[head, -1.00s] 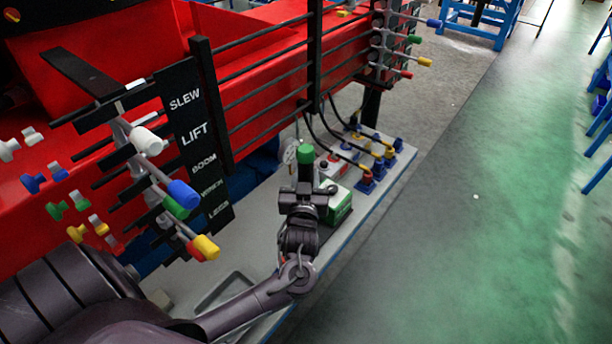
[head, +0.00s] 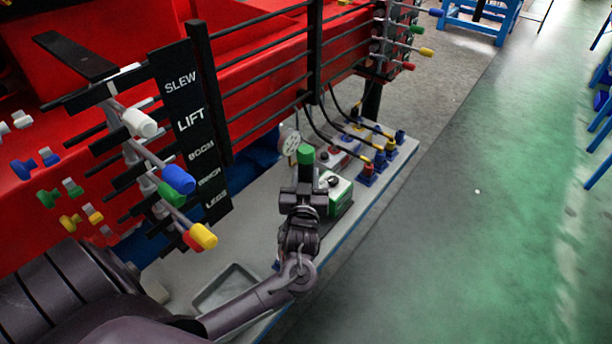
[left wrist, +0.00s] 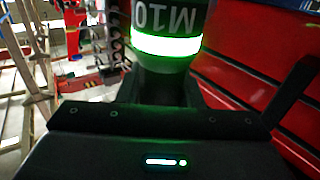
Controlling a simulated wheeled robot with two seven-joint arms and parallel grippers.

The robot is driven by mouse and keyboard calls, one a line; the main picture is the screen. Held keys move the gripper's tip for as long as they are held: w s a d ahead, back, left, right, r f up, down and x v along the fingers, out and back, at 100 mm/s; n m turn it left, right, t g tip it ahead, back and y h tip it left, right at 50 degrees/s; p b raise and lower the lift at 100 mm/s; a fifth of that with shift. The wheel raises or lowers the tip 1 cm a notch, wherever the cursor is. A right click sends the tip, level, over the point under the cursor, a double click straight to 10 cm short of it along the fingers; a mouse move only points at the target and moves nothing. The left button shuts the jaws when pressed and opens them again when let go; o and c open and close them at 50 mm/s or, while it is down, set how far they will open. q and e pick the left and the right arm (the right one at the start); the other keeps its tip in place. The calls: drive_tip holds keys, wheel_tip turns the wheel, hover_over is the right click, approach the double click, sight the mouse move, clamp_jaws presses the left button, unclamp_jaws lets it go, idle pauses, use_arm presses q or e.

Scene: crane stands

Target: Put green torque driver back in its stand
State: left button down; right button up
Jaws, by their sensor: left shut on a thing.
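The green torque driver (head: 305,155) stands roughly upright in my left gripper (head: 303,190), its green cap at the top. In the left wrist view the driver (left wrist: 168,30) is a dark cylinder marked M10 with a glowing green ring, between the fingers. The left gripper is shut on it. It is over the grey bench, left of the green and white box (head: 339,191). Several blue stands (head: 367,180) with red, yellow and blue pieces line the bench's right edge. I cannot make out which stand is the green driver's. The driver's lower end is hidden. My right gripper is not in view.
A round gauge (head: 290,143) is just behind the driver. Black hoses (head: 322,128) hang near the stands. A lever panel (head: 190,125) with coloured knobs stands left. An open tray (head: 228,288) lies at the bench's front. The green floor (head: 480,220) is clear.

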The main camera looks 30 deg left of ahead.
use_arm(q)
drive_tip(key=shift+f+b, duration=0.95)
drive_tip(key=shift+f, duration=0.3)
drive_tip(key=c, duration=0.9)
unclamp_jaws()
drive_tip(key=shift+f, duration=0.25)
drive_tip(key=shift+r+p+v, duration=0.2)
drive_tip(key=shift+p+v, duration=0.5)
drive_tip(key=shift+v, duration=0.6)
drive_tip(key=p+v, duration=0.1)
drive_tip(key=v, duration=0.1)
drive_tip(key=shift+s+d, duration=0.15)
drive_tip(key=shift+s, duration=0.05)
drive_tip(key=shift+s+f, duration=0.1)
drive_tip(key=b+v, duration=0.1)
drive_tip(key=v, duration=0.6)
drive_tip(key=shift+s+d+b, duration=0.25)
drive_tip(key=shift+s+b, duration=0.05)
